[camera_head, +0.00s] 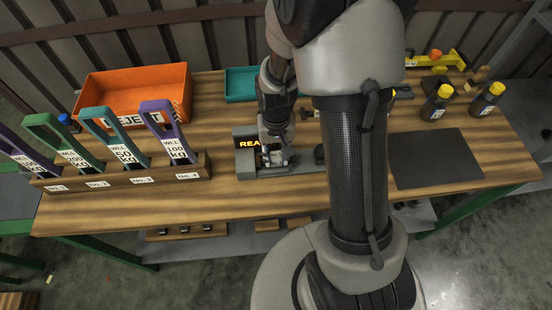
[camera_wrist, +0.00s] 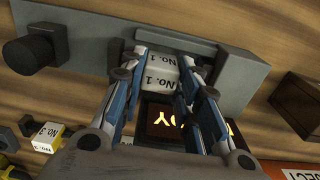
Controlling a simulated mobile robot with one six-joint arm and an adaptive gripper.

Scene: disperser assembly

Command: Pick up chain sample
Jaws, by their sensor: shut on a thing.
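My gripper (camera_wrist: 163,66) is shut on a pale block with "No. 1" printed on its faces, the chain sample (camera_wrist: 158,80). It sits between the blue-edged fingers, over the grey fixture (camera_wrist: 85,45); I cannot tell whether it touches the fixture. In the head view my gripper (camera_head: 276,155) points down at the grey fixture (camera_head: 246,172), beside a black display (camera_head: 247,144) with orange letters, "REA" showing. My arm hides part of the fixture there, and the sample is too small to make out.
An orange reject bin (camera_head: 135,92) stands at the back left. A wooden rack (camera_head: 125,180) holds several coloured slings. A teal tray (camera_head: 241,84) is behind my gripper. A dark mat (camera_head: 436,158) lies bare at right, near yellow-capped bottles (camera_head: 437,103). In the wrist view, a "No. 3" block (camera_wrist: 47,138) lies at left.

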